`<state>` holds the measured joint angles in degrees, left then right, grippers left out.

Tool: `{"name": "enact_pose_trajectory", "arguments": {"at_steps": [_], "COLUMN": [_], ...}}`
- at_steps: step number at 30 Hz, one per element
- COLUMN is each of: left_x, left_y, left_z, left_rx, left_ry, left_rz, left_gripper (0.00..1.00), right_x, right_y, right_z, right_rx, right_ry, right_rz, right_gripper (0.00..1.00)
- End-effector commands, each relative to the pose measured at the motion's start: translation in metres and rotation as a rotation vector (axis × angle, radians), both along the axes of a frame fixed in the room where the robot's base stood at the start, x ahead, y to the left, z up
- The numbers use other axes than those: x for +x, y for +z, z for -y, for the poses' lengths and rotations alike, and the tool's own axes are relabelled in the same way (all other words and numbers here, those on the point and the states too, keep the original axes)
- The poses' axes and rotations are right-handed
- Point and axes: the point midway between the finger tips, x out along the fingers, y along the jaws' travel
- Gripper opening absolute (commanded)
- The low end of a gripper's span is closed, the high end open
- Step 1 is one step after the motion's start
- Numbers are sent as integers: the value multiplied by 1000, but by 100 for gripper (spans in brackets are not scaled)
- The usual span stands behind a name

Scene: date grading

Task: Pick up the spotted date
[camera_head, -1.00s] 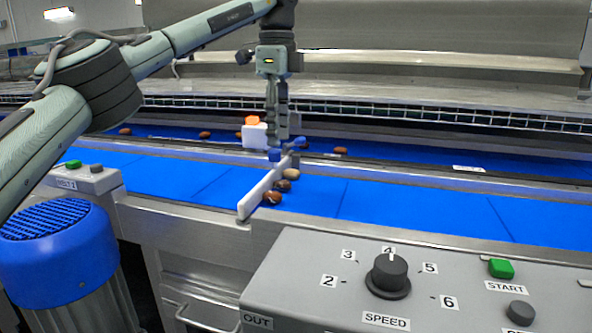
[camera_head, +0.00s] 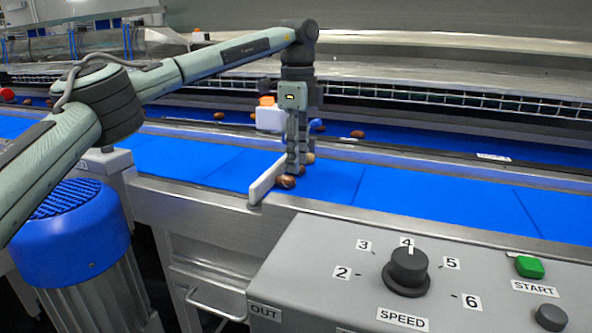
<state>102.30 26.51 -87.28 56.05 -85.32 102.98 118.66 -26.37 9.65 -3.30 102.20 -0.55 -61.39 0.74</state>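My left gripper (camera_head: 296,170) points straight down over the near blue belt, its fingertips at the small group of dates beside the white diverter bar (camera_head: 262,184). A brown date (camera_head: 285,182) with a light mark lies at the bar, just in front of the fingertips. A paler date (camera_head: 309,158) shows partly behind the fingers. The fingers are seen nearly edge-on, so their gap and any contact with a date are hidden. I cannot tell for certain which date is the spotted one. My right gripper is not in view.
More dates lie on the far belt, such as one (camera_head: 357,134) to the right and one (camera_head: 219,116) to the left. A grey control panel (camera_head: 330,277) with a speed knob (camera_head: 408,268) fills the front right. The near belt (camera_head: 440,190) is clear to the right.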

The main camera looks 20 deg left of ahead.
Motion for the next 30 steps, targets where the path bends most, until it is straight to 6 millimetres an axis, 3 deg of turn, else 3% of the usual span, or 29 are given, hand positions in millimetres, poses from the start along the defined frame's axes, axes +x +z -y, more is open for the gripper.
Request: {"name": "enact_pose_trajectory", "arguments": {"at_steps": [4,11,17,30], "left_x": [0,0,0,0], "left_y": [-14,-16,-16,-13], "left_z": [0,0,0,0], "left_rx": [0,-1,-1,-1], "left_ry": [1,1,1,0], "left_rz": [0,1,1,2], "left_gripper": [35,35,14,14], "right_x": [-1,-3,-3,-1], "right_y": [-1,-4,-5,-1], "right_z": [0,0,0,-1], "right_rx": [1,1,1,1], "right_ry": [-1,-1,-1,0], "right_rz": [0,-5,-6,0], "right_gripper": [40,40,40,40]}}
